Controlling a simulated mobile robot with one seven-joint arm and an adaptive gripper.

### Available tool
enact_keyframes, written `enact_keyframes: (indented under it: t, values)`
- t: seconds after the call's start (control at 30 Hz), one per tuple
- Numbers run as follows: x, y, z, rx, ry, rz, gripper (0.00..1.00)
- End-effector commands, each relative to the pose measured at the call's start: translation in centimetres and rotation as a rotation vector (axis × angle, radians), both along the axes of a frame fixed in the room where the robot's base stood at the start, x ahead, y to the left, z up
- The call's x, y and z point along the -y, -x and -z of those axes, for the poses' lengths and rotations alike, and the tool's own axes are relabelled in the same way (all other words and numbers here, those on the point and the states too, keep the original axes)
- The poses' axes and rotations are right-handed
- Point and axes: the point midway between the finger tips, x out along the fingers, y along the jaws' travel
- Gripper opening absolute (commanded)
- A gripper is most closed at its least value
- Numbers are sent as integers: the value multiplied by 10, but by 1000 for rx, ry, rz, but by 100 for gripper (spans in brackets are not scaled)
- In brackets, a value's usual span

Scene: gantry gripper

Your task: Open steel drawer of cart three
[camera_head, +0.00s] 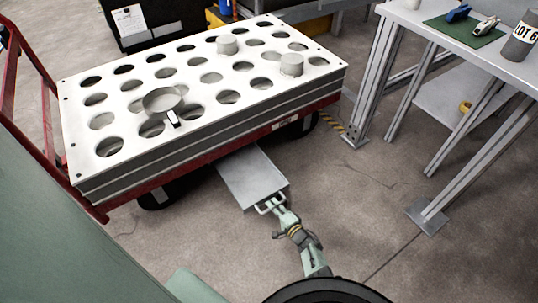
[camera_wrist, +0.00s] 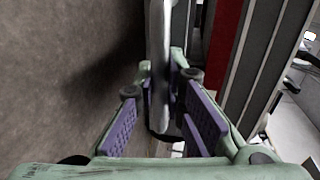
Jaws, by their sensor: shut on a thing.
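The cart (camera_head: 75,180) has a red frame and a thick white top full of round holes. Its steel drawer (camera_head: 250,176) sticks out from under the near side, pulled well out toward me. The drawer's pale bar handle (camera_head: 262,208) is on its front end. My gripper (camera_head: 274,210) is at this handle, shut on it. In the wrist view the handle (camera_wrist: 158,50) runs down between the purple finger pads of my gripper (camera_wrist: 162,112). The drawer's inside and the far part under the cart are hidden.
Round grey pieces (camera_head: 292,64) and a pan-like piece (camera_head: 163,101) sit on the cart top. A metal-legged workbench (camera_head: 480,45) with a green mat stands at the right. Floor (camera_head: 370,190) is clear between drawer and bench.

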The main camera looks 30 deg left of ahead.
Motion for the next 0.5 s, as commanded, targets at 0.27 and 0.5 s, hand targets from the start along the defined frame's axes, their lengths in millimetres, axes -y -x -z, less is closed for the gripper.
enact_keyframes:
  t: [0.27,0.5]
  values:
    - [3,3,0,1,-2,-4,0]
    - [3,3,0,1,-1,-4,15]
